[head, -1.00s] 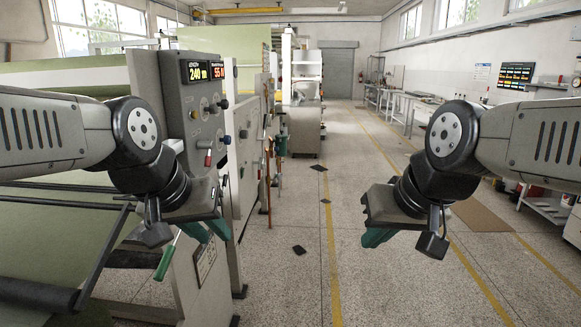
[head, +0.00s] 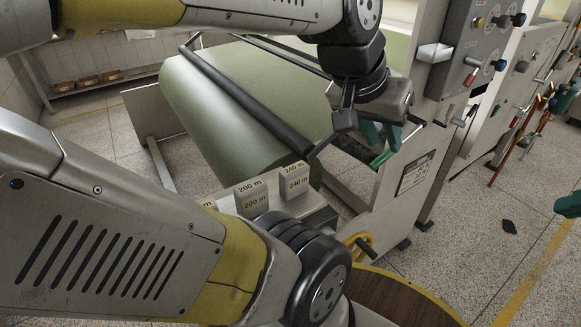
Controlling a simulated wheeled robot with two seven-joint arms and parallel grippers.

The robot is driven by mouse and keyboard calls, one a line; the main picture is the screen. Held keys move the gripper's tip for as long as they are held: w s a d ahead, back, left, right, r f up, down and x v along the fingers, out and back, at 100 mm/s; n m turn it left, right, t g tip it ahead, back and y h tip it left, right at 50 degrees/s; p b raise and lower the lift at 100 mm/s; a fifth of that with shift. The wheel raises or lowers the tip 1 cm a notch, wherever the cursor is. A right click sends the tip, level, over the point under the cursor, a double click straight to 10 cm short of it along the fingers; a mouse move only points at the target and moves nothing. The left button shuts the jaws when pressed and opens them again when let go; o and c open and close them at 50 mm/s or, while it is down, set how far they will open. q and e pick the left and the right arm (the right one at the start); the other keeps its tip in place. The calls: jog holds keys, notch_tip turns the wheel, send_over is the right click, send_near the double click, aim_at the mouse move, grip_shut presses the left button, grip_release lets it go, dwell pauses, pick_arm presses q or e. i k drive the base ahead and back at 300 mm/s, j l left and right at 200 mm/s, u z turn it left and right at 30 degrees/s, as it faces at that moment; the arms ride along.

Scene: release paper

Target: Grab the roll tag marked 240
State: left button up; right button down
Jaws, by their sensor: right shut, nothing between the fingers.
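The roll tag marked 240 m (head: 295,184) is a small grey block standing at the right end of a row on a grey ledge (head: 322,213). To its left is a 200 m tag (head: 253,199), then a tag (head: 207,203) mostly hidden by my arm. My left gripper (head: 381,137) is above and right of the 240 tag in the picture, teal fingers apart and empty. Only a teal finger end of my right gripper (head: 568,205) shows at the right edge; it is shut, far from the tags.
A large green roll (head: 222,105) with a dark bar lies behind the tags. The grey machine panel (head: 470,50) with knobs rises right of my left gripper. A yellow hook-like part (head: 360,248) and a round brown top (head: 395,300) are in front.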

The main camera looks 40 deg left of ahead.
aim_at(293, 179)
jog(key=u, duration=1.55)
jog(key=k+j+u, duration=0.1)
jog(key=k+j, duration=0.75)
jog(key=k, duration=0.05)
